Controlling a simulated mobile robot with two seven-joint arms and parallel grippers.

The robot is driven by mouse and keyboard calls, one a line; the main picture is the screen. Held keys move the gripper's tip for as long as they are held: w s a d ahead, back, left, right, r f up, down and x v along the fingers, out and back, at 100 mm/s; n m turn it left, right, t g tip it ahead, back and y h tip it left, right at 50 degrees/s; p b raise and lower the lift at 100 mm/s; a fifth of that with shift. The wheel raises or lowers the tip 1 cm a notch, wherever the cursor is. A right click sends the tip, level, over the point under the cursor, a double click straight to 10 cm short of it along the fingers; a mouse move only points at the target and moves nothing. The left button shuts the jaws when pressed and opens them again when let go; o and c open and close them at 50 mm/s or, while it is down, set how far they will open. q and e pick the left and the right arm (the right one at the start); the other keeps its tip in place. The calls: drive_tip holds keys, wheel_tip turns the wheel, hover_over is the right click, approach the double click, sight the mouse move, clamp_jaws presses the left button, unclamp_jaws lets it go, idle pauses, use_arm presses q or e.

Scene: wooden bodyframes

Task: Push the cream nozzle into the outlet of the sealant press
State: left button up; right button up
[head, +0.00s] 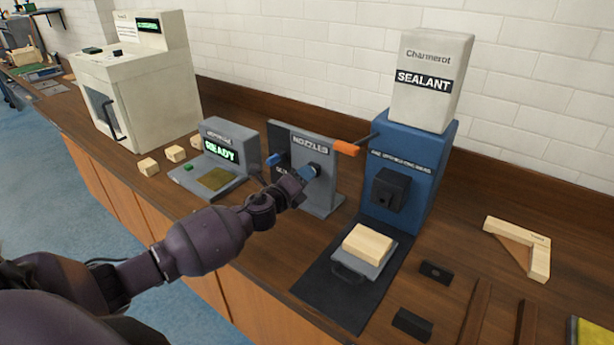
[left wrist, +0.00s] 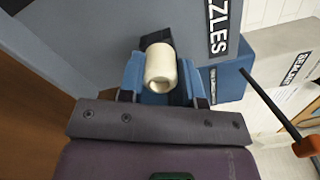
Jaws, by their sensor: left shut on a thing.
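The cream nozzle (left wrist: 161,66) shows in the left wrist view between the blue fingertips of my left gripper (left wrist: 165,80), which is shut on it. In the head view the left gripper (head: 308,173) is in front of the grey nozzle rack (head: 322,196), and its hand hides the nozzle. I cannot tell whether the nozzle still touches the rack. The sealant press (head: 408,150) is blue with a cream "SEALANT" box on top. Its black outlet block (head: 391,190) faces forward, to the right of the rack. My right gripper is not in view.
An orange-handled lever (head: 346,148) sticks out from the press toward the rack. A wooden block (head: 368,244) lies on a grey plate below the outlet. A device reading "READY" (head: 221,153) stands further left.

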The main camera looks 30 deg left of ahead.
use_arm(q)
drive_tip(key=shift+s, duration=0.7)
idle(0.6)
drive_tip(key=shift+s+a+p, duration=0.15)
drive_tip(key=shift+s+p, duration=0.25)
drive_tip(key=shift+s, duration=0.7)
